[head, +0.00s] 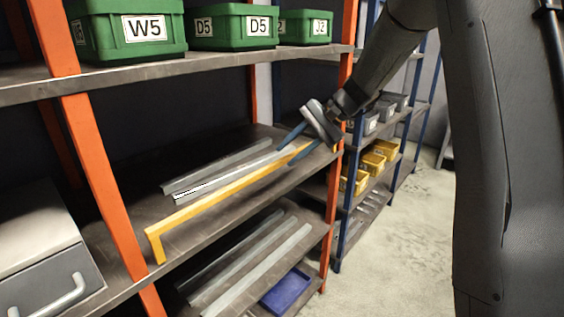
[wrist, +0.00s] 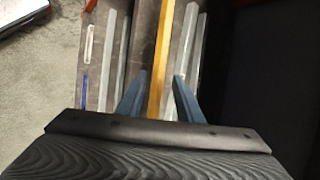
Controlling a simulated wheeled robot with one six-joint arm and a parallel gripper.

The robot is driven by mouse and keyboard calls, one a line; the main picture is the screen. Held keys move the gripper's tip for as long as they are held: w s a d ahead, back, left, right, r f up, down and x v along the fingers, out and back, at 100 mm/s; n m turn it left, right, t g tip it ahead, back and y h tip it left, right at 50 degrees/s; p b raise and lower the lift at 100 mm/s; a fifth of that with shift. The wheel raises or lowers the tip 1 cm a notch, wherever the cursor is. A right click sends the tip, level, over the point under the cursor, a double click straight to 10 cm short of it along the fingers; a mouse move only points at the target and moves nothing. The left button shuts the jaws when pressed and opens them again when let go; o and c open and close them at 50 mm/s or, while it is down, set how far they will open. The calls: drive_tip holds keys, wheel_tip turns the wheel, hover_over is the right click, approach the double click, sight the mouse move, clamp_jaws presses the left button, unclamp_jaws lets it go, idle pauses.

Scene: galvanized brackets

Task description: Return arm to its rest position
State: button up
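My gripper (head: 291,147) is at the right end of the middle shelf, with its two blue fingers apart. In the wrist view, the open fingers (wrist: 161,77) stand either side of a long yellow bar (wrist: 161,55), with gaps visible on both sides. The yellow bar (head: 225,192) runs along the front of the middle shelf and has a bent-down end at the left. Whether the bar lies between the fingertips or below them, I cannot tell. My arm reaches in from the upper right in the head view.
Galvanized brackets (head: 220,167) lie behind the yellow bar. More brackets (head: 262,266) and a blue tray (head: 287,290) are on the shelf below. Green bins (head: 232,25) stand above. An orange post (head: 340,95) is close to my gripper. Floor (head: 405,235) is clear at right.

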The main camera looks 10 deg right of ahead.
drive_tip(key=shift+d+r, duration=0.2)
drive_tip(key=shift+r, duration=0.05)
drive_tip(key=shift+s, duration=0.1)
drive_tip(key=s+d+f+n+h, duration=0.2)
drive_tip(key=s+f+h, duration=0.1)
drive_tip(key=s, duration=0.7)
drive_tip(key=s+d+f+n+h, duration=0.2)
drive_tip(key=s+f, duration=0.3)
drive_tip(key=s, duration=0.4)
drive_tip(key=s+d+f+n+g+h, duration=0.1)
drive_tip(key=s+d+f+n+h, duration=0.2)
drive_tip(key=s, duration=0.7)
drive_tip(key=shift+s+d+f+n+h, duration=0.3)
drive_tip(key=shift+s+d+f+n, duration=0.05)
drive_tip(key=shift+f+n, duration=0.1)
